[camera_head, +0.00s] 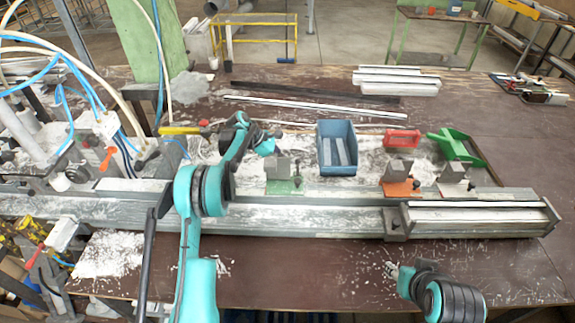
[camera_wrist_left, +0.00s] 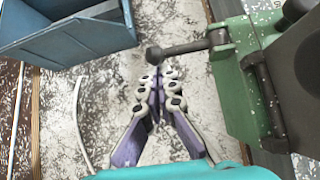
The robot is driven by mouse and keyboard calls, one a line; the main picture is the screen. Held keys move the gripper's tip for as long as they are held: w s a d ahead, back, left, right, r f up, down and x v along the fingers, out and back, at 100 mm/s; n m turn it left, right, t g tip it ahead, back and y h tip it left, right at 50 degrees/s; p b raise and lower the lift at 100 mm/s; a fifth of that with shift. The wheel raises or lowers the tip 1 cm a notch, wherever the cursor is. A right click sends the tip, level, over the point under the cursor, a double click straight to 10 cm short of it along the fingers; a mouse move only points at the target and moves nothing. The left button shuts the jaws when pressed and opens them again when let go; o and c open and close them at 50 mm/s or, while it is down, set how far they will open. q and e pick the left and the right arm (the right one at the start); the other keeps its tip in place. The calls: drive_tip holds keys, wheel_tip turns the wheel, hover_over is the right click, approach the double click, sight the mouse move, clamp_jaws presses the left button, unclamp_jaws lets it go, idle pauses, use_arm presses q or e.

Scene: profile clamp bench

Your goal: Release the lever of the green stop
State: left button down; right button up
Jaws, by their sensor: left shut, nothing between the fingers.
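The green stop (camera_head: 284,187) with its grey block sits on the rail in the middle of the head view. In the left wrist view its green body (camera_wrist_left: 232,95) fills the right side. Its lever (camera_wrist_left: 185,48) points left and ends in a dark round knob. My left gripper (camera_head: 272,140) is behind the stop in the head view. In the left wrist view the left gripper (camera_wrist_left: 157,78) is shut and empty, its fingertips just below the knob; I cannot tell whether they touch it. My right gripper (camera_head: 392,270) is at the front of the bench, its fingers too small to read.
A blue bin (camera_head: 337,165) stands right of the green stop, also at upper left in the wrist view (camera_wrist_left: 75,42). An orange stop (camera_head: 401,189) and another stop (camera_head: 453,190) stand farther right. A red box (camera_head: 402,139) and a green tray (camera_head: 462,150) lie behind.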

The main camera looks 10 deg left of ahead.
sight(296, 161)
use_arm(q)
drive_tip(key=shift+r+m+t, duration=0.4)
drive_tip(key=shift+r+t, duration=0.15)
drive_tip(key=shift+t, duration=0.05)
idle(0.5)
drive_tip(key=shift+s+d+r+t, duration=0.1)
drive_tip(key=shift+s+r+t, duration=0.15)
drive_tip(key=shift+r, duration=0.4)
drive_tip(key=shift+s+r+t, duration=0.15)
drive_tip(key=shift+r+t, duration=0.2)
drive_tip(key=shift+r, duration=0.3)
drive_tip(key=shift+s+d+r+p, duration=0.1)
drive_tip(key=shift+s+r+p, duration=0.2)
drive_tip(key=shift+s+r, duration=0.45)
drive_tip(key=shift+r, duration=0.15)
drive_tip(key=v, duration=1.2)
drive_tip(key=shift+d, duration=0.2)
drive_tip(key=shift+r, duration=0.15)
